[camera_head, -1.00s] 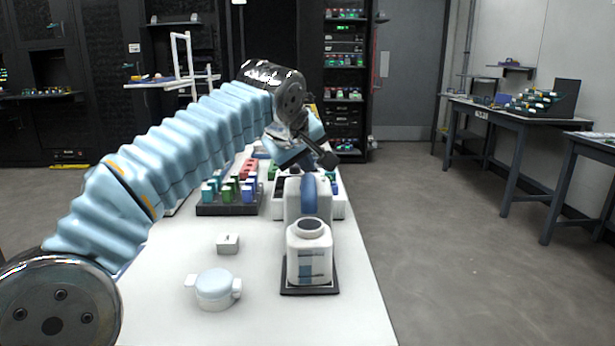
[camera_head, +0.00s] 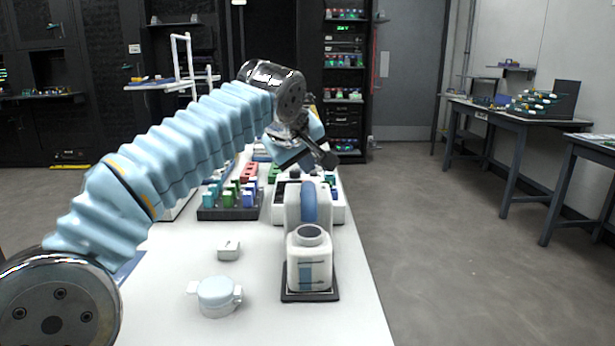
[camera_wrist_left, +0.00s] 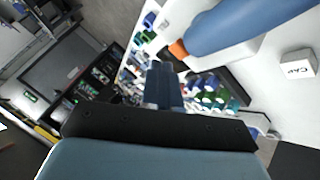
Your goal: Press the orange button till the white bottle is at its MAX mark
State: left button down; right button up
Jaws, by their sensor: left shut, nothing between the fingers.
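The white bottle (camera_head: 322,273) stands upright and uncapped on a black base (camera_head: 311,297), under the blue spout (camera_head: 309,203) of a white dispenser (camera_head: 292,208). A blue strip shows on the bottle's front; I cannot read a MAX mark. The orange button (camera_wrist_left: 178,49) shows in the left wrist view, beside the large blue spout. My left gripper (camera_head: 330,160) is above and behind the dispenser, shut and empty. In the left wrist view its dark fingertips (camera_wrist_left: 161,66) are close to the button; I cannot tell whether they touch. My right gripper is out of view.
A pale blue-topped lid (camera_head: 217,292) and a small white block (camera_head: 228,250) lie left of the bottle on the white table (camera_head: 180,318). A dark rack (camera_head: 228,212) of coloured pieces stands behind them. The table's front left is mostly clear.

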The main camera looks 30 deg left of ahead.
pick_arm(q)
notch_tip(320, 180, up, 5)
jog(key=p, duration=0.5)
dwell(1.0)
